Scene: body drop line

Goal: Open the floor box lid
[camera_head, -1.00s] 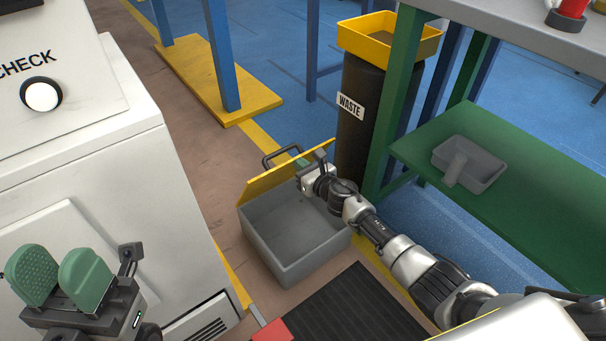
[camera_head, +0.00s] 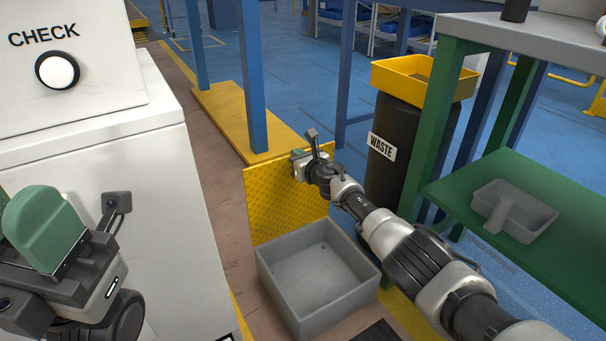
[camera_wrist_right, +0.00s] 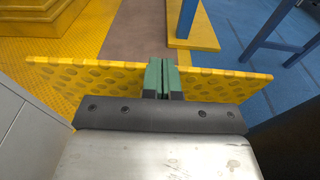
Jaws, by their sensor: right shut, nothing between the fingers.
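The floor box (camera_head: 318,318) is a grey open-topped bin on the floor, and its inside looks empty. Its yellow patterned lid (camera_head: 262,205) stands raised, roughly upright, along the box's far side. The lid's handle is hidden. My right gripper (camera_head: 297,154) is at the lid's upper edge, its green fingers shut together with nothing between them. In the right wrist view the fingers (camera_wrist_right: 161,76) are against or very close to the lid (camera_wrist_right: 218,88); contact is unclear. My left gripper (camera_head: 18,215) is at the left edge, partly cut off, its green fingers apart and empty.
A white cabinet with a CHECK button (camera_head: 57,70) stands left of the box. A black waste bin (camera_head: 395,165) with a yellow tray top and a green shelf (camera_head: 450,190) holding a grey tray (camera_head: 538,218) stand to the right. Blue posts rise behind.

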